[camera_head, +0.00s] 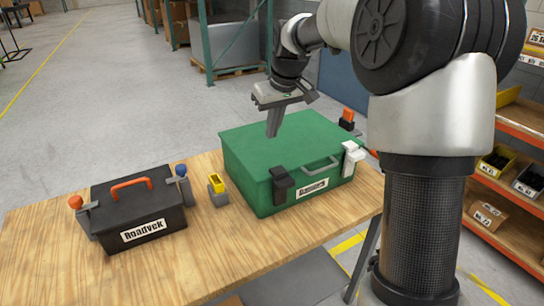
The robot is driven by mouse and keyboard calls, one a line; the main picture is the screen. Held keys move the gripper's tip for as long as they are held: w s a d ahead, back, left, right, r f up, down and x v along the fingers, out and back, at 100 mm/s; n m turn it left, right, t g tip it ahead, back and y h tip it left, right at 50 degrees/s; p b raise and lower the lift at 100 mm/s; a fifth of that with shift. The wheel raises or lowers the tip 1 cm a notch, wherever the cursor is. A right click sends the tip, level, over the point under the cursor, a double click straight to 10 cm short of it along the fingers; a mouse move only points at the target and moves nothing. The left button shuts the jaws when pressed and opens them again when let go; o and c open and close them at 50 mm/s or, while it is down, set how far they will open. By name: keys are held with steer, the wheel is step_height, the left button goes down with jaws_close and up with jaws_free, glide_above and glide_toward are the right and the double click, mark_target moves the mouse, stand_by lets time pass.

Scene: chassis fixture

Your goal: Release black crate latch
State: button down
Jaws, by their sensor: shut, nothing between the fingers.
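A green crate (240,178) stands shut on the wooden table, with a label and a grey handle on its front. A black latch (281,185) is on the left of its front face, and a white latch (351,158) is near its right front corner. A black box (110,220) labelled Roadvek stands to the left, with an orange handle on its lid. A grey latch with an orange knob (75,203) is on its left side and one with a blue knob (181,171) on its right. My gripper (272,132) is shut and empty, pointing down over the green lid's back left part.
An orange-topped part (347,119) shows behind the green crate's right corner. The table (255,250) is clear in front. A shelf with bins (510,225) stands at right.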

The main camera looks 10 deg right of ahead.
steer(key=x, duration=0.9)
steer(key=shift+f, duration=0.2)
steer(key=shift+s+f, duration=0.1)
steer(key=shift+f, duration=0.2)
steer(key=shift+s+d, duration=0.3)
steer(key=shift+s, duration=0.5)
steer(key=shift+s+d, duration=0.25)
steer(key=shift+s, duration=0.55)
steer(key=shift+b, duration=0.55)
